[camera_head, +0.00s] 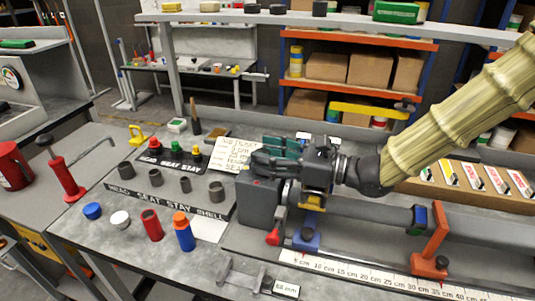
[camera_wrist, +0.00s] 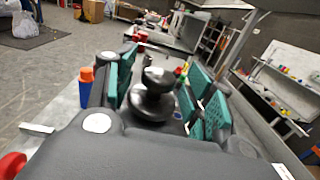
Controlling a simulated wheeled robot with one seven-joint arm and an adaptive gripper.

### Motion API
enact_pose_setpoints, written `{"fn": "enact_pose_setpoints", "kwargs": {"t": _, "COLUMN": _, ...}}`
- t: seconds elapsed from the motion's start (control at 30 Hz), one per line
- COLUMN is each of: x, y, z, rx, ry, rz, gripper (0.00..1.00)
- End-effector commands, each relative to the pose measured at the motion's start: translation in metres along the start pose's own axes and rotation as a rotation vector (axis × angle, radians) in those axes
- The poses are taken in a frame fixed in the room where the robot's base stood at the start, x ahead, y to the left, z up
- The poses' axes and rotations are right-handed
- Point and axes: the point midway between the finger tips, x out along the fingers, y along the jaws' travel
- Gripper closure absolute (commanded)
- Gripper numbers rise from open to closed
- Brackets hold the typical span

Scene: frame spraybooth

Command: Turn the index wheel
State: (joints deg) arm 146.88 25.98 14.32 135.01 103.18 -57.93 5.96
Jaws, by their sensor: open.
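My gripper (camera_head: 262,153) is over the dark headstock block (camera_head: 258,198) at the left end of the bench fixture, pointing left. In the wrist view its two green-padded fingers (camera_wrist: 162,82) stand apart. A black, round, stepped knob (camera_wrist: 152,100), which looks like the index wheel, shows between them. I see a gap on both sides of the knob, and cannot tell whether either pad touches it. In the head view the gripper hides the knob.
Several dark rings sit by the labelled strip (camera_head: 165,200). A long grey tube (camera_head: 380,206) runs right to an orange stand (camera_head: 432,245). A ruler (camera_head: 390,281) lies in front.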

Motion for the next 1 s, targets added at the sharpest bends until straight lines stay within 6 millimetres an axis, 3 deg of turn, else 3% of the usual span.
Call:
{"fn": "enact_pose_setpoints", "kwargs": {"t": 0.13, "x": -0.0001, "y": 0.0000, "z": 0.0001, "rx": 0.000, "ry": 0.000, "rz": 0.000, "gripper": 0.49}}
{"fn": "enact_pose_setpoints", "kwargs": {"t": 0.37, "x": -0.0004, "y": -0.0001, "z": 0.0001, "rx": 0.000, "ry": 0.000, "rz": 0.000, "gripper": 0.91}}
{"fn": "enact_pose_setpoints", "kwargs": {"t": 0.67, "x": -0.0007, "y": -0.0009, "z": 0.0011, "rx": -0.001, "ry": 0.000, "rz": 0.015, "gripper": 0.91}}
{"fn": "enact_pose_setpoints", "kwargs": {"t": 1.0, "x": -0.0005, "y": -0.0040, "z": 0.0034, "rx": 0.000, "ry": -0.002, "rz": 0.151, "gripper": 0.91}}
